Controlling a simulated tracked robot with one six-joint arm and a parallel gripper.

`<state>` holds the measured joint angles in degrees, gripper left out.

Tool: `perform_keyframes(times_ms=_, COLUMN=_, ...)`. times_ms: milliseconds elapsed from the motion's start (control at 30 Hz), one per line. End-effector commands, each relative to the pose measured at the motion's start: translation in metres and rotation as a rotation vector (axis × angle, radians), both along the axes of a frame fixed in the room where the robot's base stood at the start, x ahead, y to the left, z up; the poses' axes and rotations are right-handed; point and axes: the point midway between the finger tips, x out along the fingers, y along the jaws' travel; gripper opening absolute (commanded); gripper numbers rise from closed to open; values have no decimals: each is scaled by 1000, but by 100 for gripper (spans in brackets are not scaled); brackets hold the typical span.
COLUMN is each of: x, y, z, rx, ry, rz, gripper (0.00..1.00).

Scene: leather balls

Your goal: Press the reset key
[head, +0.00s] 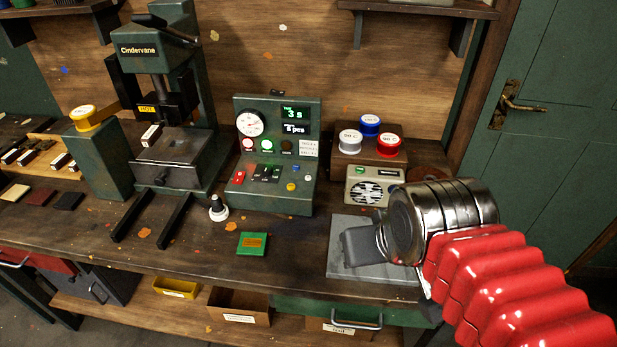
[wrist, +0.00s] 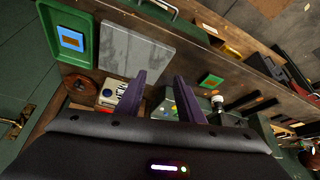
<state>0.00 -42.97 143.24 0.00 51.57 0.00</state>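The green control panel (head: 276,150) stands at the back of the bench, with a round dial, two small displays and lamps. The lettering is too small to read, so I cannot tell which one is the reset key. My gripper (head: 358,246) is to the right of the panel, above a grey plate, apart from the panel. In the wrist view my gripper's two fingers (wrist: 160,78) are spread with nothing held; the panel is partly hidden behind them.
A press marked Cindervane (head: 163,100) stands left of the panel. A speaker box (head: 372,186) and several coloured spools (head: 370,125) are right of it. A black-topped stamp (head: 218,208) and a green pad (head: 252,243) lie in front. The grey plate (head: 345,230) is under my gripper.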

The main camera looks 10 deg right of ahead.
Motion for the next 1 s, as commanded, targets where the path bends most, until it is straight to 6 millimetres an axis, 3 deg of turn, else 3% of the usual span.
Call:
perform_keyframes(times_ms=467, x=0, y=0, z=0, rx=0, ry=0, rz=0, gripper=0)
perform_keyframes(times_ms=1000, x=0, y=0, z=0, rx=0, ry=0, rz=0, gripper=0)
